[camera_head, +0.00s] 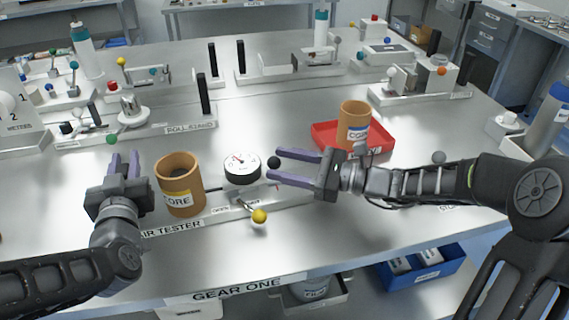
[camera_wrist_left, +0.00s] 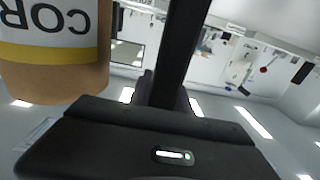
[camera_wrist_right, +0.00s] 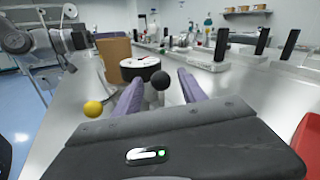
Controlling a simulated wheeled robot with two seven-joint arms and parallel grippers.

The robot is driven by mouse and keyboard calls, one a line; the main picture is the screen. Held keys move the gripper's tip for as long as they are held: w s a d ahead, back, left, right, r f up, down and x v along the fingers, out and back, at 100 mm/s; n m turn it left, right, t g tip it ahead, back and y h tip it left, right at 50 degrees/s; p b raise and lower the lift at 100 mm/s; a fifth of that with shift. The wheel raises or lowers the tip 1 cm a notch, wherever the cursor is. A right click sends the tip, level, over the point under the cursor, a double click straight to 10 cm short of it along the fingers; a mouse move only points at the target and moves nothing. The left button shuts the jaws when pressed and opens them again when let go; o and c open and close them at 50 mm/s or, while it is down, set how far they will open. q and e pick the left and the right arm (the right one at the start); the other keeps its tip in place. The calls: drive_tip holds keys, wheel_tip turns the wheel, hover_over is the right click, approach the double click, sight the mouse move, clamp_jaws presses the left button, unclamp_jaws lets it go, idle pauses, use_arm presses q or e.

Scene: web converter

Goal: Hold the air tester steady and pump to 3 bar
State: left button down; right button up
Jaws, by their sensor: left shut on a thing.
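The air tester's base (camera_head: 285,212) lies along the table's front edge. It carries an orange-brown core cylinder (camera_head: 180,185), a round white gauge (camera_head: 242,163) and a short lever with a yellow ball (camera_head: 259,216). The gauge needle's reading is too small to tell. My left gripper (camera_head: 125,163) is left of the core, shut on a black upright bar (camera_wrist_left: 187,50), mostly hidden in the head view. My right gripper (camera_head: 279,166) is open, right of the gauge. A black ball knob (camera_wrist_right: 160,80) shows between its spread purple fingers, with gaps on both sides.
A red tray (camera_head: 325,140) holding another core (camera_head: 353,124) stands behind my right gripper. The pull stand (camera_head: 190,125) and other fixtures stand further back. A blue bin (camera_head: 440,275) sits below the table's front edge. The table's middle is clear.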

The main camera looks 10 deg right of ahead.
drive_tip(key=shift+f, duration=0.1)
clamp_jaws()
idle(1.1)
